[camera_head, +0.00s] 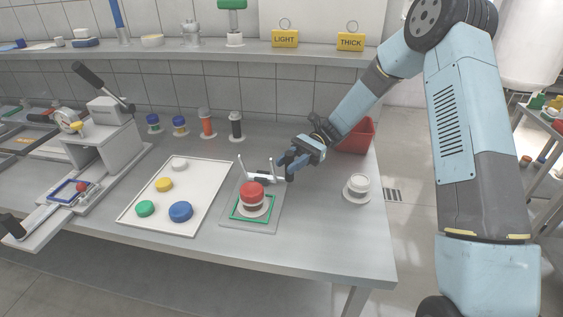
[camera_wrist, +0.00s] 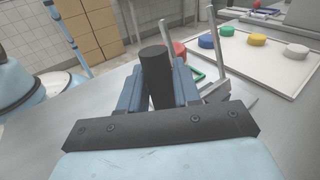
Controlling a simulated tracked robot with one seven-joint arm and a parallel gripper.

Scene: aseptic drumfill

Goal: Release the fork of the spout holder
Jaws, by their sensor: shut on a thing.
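The spout holder (camera_head: 262,223) is a grey plate with a green square outline, on the bench right of the white tray. A red cap (camera_head: 252,192) tops a pale round spout (camera_head: 251,210) on it. The fork (camera_head: 241,167) stands at the plate's back, its two thin prongs pointing up from a light crossbar. My gripper (camera_head: 287,164) is at the fork's right end. In the wrist view its blue fingers are shut on a black upright cylinder (camera_wrist: 157,78), seemingly the fork's handle. The wrist view shows a prong (camera_wrist: 212,40) behind; the red cap is mostly hidden.
The white tray (camera_head: 138,217) holds several coloured caps. A red bin (camera_head: 356,137) stands behind my gripper, and a white round part (camera_head: 357,187) lies to the right. A lever press (camera_head: 108,140) is at the left. The bench front right is clear.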

